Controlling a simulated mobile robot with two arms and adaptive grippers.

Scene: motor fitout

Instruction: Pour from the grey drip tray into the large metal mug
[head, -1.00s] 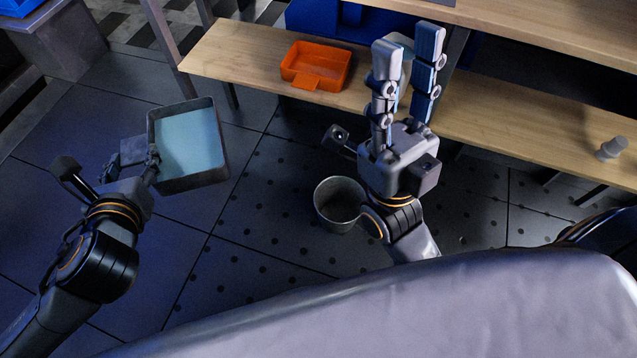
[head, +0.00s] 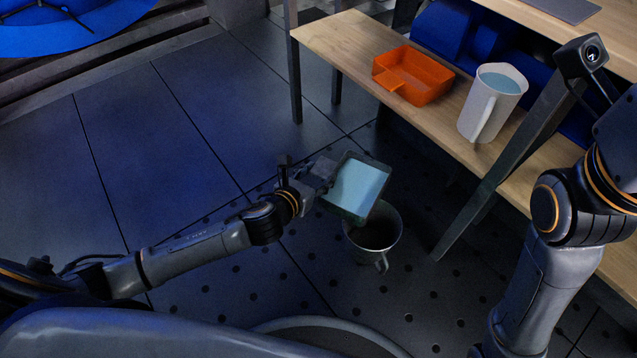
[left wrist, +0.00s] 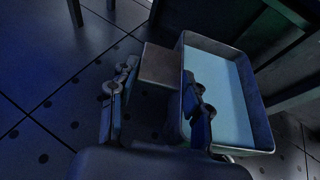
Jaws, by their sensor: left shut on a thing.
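The grey drip tray (head: 383,166) holds light blue liquid. My left gripper (head: 318,178) is shut on the tray's handle. In the left wrist view the tray (left wrist: 262,128) is right of the fingers (left wrist: 160,112), with the handle block between them. The large metal mug (head: 381,252) stands upright on the floor, its handle toward me. The tray's near end overlaps the mug's far rim in the head view; I cannot tell the gap between them. No stream shows, and the mug's inside looks dark. My right arm is at the right; its fingers are out of frame.
A wooden bench (head: 345,42) behind carries an orange tray (head: 425,88) and a white pitcher (head: 482,112) of light blue liquid. A dark slanted bench leg (head: 480,205) stands right of the mug. The floor at left is clear.

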